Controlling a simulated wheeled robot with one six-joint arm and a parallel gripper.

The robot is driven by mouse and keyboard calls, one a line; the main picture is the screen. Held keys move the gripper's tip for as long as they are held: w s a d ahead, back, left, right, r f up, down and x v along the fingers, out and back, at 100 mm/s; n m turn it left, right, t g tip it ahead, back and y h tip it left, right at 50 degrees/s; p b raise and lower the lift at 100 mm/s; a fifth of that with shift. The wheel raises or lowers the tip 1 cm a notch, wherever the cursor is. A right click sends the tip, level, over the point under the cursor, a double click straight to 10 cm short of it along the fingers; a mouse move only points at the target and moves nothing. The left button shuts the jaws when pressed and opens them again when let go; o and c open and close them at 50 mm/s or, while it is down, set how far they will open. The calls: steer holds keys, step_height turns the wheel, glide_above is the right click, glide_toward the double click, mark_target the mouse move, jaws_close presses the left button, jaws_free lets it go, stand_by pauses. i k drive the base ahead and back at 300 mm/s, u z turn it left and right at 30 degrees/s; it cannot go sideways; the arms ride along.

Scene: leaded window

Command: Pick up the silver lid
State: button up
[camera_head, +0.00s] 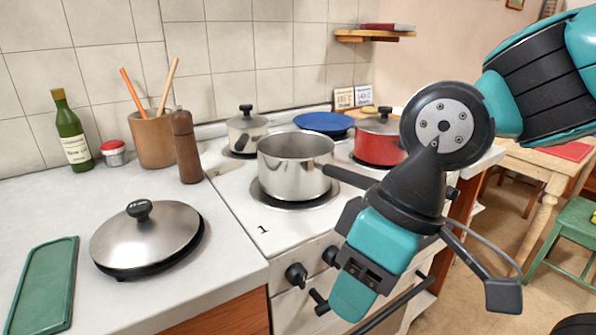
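The silver lid (146,237) is a domed round metal lid with a black knob on top. It rests on the grey counter at the left, tilted slightly, with a dark rim or base visible beneath its front edge. My gripper (400,262) is teal and black and hangs at the right, in front of the stove. It is well to the right of the lid and apart from it. Its right jaw stands out to the side, so it looks open; its left jaw is partly hidden by the teal body. I see nothing held in it.
A green tray (44,288) lies left of the lid. A pepper mill (186,147), utensil crock (153,138), red-lidded jar (114,153) and bottle (71,134) stand behind. An open steel saucepan (292,172) sits on the stove, its handle towards my arm. The counter right of the lid is clear.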

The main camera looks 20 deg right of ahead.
mark_target(147, 233)
steer(key=u, duration=0.35)
steer(key=k, duration=0.5)
steer(key=u, duration=1.1)
steer(key=i, duration=0.75)
steer(key=z, duration=0.45)
